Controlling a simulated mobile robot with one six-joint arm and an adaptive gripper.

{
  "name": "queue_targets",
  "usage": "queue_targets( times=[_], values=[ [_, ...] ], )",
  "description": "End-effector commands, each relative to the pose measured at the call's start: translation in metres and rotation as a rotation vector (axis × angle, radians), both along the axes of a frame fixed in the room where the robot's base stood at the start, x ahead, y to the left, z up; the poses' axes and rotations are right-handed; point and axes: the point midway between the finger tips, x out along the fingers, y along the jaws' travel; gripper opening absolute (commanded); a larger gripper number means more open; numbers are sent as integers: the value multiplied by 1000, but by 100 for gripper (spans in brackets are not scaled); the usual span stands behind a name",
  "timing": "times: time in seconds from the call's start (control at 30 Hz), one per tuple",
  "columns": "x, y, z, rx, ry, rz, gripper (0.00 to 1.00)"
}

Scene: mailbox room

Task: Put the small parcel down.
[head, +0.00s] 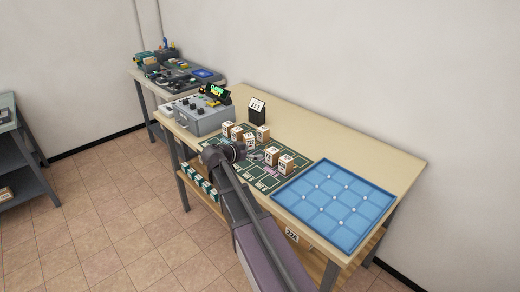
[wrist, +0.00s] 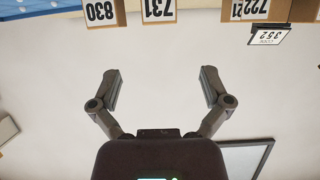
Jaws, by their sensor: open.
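Several small brown-and-white parcels stand on the green patterned mat (head: 250,181) on the table; I cannot tell which one the task means. Two parcels, a nearer one (head: 285,163) and its neighbour (head: 270,155), stand right of my gripper (head: 250,153). The others, such as this parcel (head: 262,133), stand behind and left of it. In the wrist view my gripper (wrist: 162,88) is open, with nothing between its fingers. Along that view's top edge, parcels show upside-down numbers: the 830 parcel (wrist: 101,12), the 731 parcel (wrist: 158,10) and another (wrist: 243,9).
A blue gridded tray (head: 332,205) with white knobs lies on the table's right. A grey control box (head: 203,117) stands at the left, and a black number sign (head: 257,110) at the back. The table's back right (head: 370,150) is clear.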

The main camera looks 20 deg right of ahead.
Motion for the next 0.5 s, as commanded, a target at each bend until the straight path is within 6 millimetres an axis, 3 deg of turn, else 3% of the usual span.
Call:
queue_targets(
  times=[0.2, 0.5],
  values=[
    [-6, 16, 8, 0, 0, 0, 98],
    [-7, 18, 8, 0, 0, -1, 98]
  ],
)
